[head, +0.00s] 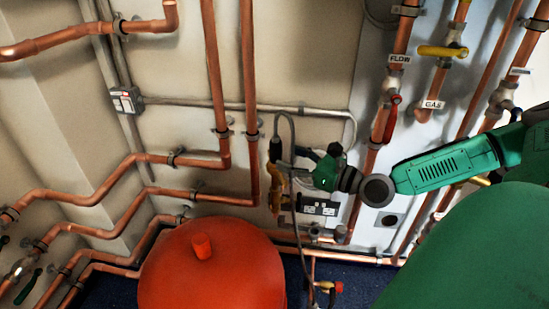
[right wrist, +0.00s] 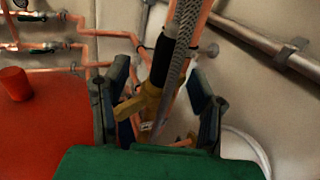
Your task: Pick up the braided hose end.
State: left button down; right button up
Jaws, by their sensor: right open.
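The braided hose (right wrist: 182,55) runs down from the top of the right wrist view, with a black sleeve (right wrist: 161,62) beside it. A brass-yellow fitting (right wrist: 150,100) sits just below the sleeve. In the head view the grey hose (head: 291,126) arches near the wall. My right gripper (head: 294,170) reaches in from the right, close to the hose. In the right wrist view my right gripper (right wrist: 160,80) is open, with hose and fitting between its fingers in the picture. Whether a finger touches them, I cannot tell. My left gripper is not in view.
A red tank (head: 212,270) stands below and left of my right gripper. Copper pipes (head: 215,75) run along the wall, with a grey conduit (head: 190,102) across it. A red-handled valve (head: 391,118) sits above my right arm.

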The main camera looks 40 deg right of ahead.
aim_at(276, 151)
jog(key=w, duration=0.1)
jog(key=w+b, duration=0.1)
jog(key=w, duration=0.1)
jog(key=w+b, duration=0.1)
jog(key=shift+w+f, duration=0.2)
jog(key=shift+f, duration=0.15)
jog(key=shift+w+a+r, duration=0.1)
jog(key=shift+w+a, duration=0.1)
jog(key=shift+w+a+r, duration=0.1)
jog(key=shift+a+r, duration=0.1)
jog(key=shift+a, duration=0.05)
jog(key=shift+d+f, duration=0.1)
jog(key=shift+d, duration=0.05)
grip_shut()
jog(key=shift+d, duration=0.15)
